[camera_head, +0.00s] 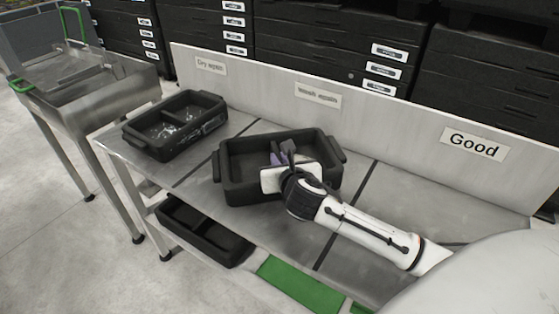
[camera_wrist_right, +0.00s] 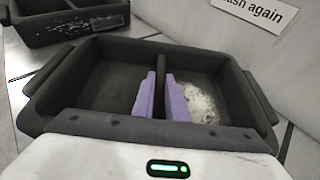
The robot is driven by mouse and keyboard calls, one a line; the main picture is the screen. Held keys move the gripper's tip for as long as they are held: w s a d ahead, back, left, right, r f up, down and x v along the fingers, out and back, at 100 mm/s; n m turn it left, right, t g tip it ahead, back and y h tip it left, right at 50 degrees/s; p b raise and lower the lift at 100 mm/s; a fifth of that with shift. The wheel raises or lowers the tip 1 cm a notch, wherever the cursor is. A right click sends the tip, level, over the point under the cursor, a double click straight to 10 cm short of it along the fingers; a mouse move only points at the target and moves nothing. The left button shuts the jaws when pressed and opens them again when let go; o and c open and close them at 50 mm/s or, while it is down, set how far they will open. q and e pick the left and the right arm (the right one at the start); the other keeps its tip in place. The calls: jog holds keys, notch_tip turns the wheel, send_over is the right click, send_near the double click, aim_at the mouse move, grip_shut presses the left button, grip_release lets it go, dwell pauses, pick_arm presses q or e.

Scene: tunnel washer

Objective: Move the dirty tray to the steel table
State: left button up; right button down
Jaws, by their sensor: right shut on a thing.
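The dirty tray (camera_head: 237,188) is a black two-compartment tray in front of the "Wash again" label, in the middle of the sorting bench. In the right wrist view, the dirty tray (camera_wrist_right: 95,90) shows white residue in its right compartment. My right gripper (camera_head: 281,158) reaches over its near side, and its purple fingers (camera_wrist_right: 162,98) are shut on the middle divider. I cannot tell whether the tray touches the bench. A steel table (camera_head: 88,92) with a raised rim and legs stands at far left. My left gripper is not in view.
Another black tray (camera_head: 170,146) with whitish marks sits by the "Dry again" label, left of the held tray. The bench under the "Good" label (camera_head: 473,145) is clear. A lower shelf holds a black tray (camera_head: 212,246) and a green panel (camera_head: 300,284). Stacked black drawers stand behind.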

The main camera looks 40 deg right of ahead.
jog(key=c, duration=1.8)
grip_release()
jog(key=shift+o, duration=0.2)
jog(key=shift+s+a+r, duration=0.1)
jog(key=shift+s+r, duration=0.1)
jog(key=p+v, duration=0.1)
jog(key=v, duration=1)
jog(key=shift+s+a, duration=0.15)
jog(key=shift+s, duration=0.1)
